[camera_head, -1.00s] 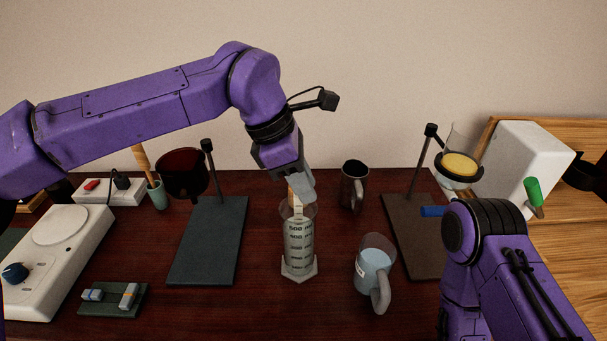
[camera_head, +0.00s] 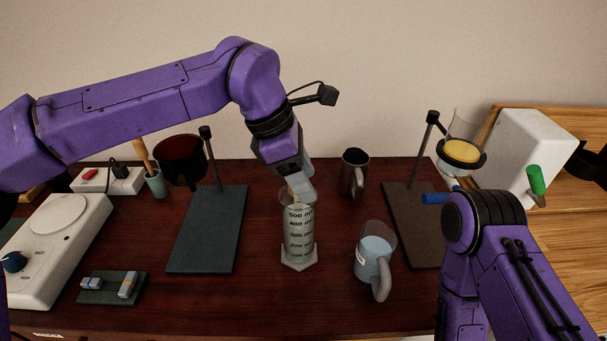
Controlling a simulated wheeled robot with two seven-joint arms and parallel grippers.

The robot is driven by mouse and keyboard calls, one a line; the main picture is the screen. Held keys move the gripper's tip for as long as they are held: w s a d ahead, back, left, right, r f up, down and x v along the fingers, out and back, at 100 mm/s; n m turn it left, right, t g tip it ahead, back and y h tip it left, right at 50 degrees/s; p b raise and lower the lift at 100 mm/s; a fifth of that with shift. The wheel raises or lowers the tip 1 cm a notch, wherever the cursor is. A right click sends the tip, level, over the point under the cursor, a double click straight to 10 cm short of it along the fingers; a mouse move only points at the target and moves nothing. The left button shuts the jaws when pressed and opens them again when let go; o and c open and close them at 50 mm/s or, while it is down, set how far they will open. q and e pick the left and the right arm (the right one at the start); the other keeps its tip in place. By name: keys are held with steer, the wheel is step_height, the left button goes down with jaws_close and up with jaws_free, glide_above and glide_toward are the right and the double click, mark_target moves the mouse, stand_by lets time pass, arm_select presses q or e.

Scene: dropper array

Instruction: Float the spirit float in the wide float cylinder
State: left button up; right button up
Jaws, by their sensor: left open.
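The clear graduated cylinder (camera_head: 299,240) stands upright on its pale hexagonal foot in the middle of the table and holds a clear liquid. My left gripper (camera_head: 301,187) is open right above its mouth, one pale fingertip reaching the rim. A thin tan stem (camera_head: 292,187), seemingly the top of the float, shows beside the fingers at the mouth. Its lower part is hard to make out through the glass and markings, so I cannot tell whether it floats freely. My right arm is at the right, its gripper out of view.
A glass mug of pale blue liquid (camera_head: 373,256) stands to the right of the cylinder and a dark metal jug (camera_head: 354,172) behind it. Stands with dark plates (camera_head: 208,232) and (camera_head: 414,238) flank them. A white hotplate (camera_head: 52,245) is at the left.

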arm_select(q)
steer(key=d+p+v, duration=0.1)
steer(key=p+v, duration=0.2)
steer(key=v, duration=0.5)
steer(key=d+r+p+v, duration=0.1)
steer(key=p+v, duration=0.3)
steer(key=v, duration=0.5)
steer(key=shift+d, duration=0.3)
